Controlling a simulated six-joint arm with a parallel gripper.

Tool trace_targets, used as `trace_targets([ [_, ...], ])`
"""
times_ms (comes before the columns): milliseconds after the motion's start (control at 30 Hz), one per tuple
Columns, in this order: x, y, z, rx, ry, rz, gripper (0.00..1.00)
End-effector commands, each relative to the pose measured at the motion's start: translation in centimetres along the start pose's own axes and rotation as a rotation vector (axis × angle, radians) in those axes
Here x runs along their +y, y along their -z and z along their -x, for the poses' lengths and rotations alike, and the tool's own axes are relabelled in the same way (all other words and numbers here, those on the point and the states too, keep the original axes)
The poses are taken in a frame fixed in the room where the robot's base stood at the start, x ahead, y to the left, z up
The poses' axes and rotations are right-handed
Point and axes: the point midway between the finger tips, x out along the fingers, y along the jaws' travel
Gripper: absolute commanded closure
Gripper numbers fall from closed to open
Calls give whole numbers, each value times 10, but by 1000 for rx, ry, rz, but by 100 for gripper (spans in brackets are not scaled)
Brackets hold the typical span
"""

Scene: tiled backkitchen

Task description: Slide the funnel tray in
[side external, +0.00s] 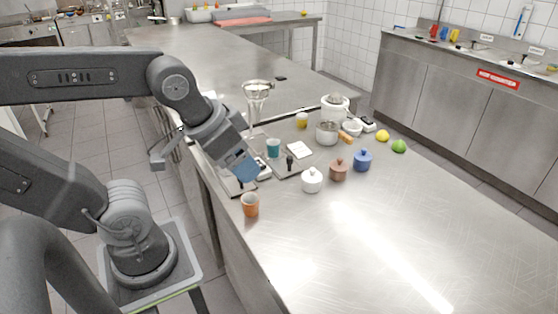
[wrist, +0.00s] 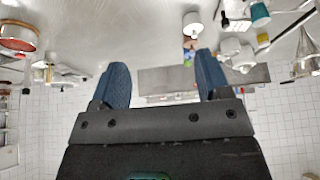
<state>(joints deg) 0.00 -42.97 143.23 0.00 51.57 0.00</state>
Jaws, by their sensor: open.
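A clear, shiny funnel (side external: 257,92) stands upright at the left edge of the steel table, behind my gripper. It also shows at the right edge of the wrist view (wrist: 306,62). A flat plate with an upright black knob (side external: 290,163) lies to the right of my gripper; I cannot tell whether it is the funnel tray. My gripper (side external: 240,168) has blue fingers and points down over the table's left edge. In the wrist view the fingers (wrist: 162,80) are spread with nothing held between them. My gripper hides part of the equipment below the funnel.
An orange cup (side external: 250,205) stands in front of my gripper. A teal cup (side external: 273,148) is close on its right. White (side external: 312,181), brown (side external: 338,171) and blue (side external: 362,161) lidded jars stand farther right. The table's front right is clear.

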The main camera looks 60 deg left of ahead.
Motion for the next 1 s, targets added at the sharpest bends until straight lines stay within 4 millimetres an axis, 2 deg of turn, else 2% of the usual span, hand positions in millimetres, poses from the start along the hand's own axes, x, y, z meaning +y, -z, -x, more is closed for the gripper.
trace_targets([
  [167,0,0,0,0,0,0,30],
  [267,-1,2,0,-3,1,5,39],
  [367,-4,12,-1,-26,10,38,48],
  [433,-10,27,-2,-58,21,85,53],
  [667,-48,94,-25,-210,80,328,53],
  [800,-81,130,-51,-302,119,483,53],
  [1000,-127,161,-93,-411,167,672,53],
])
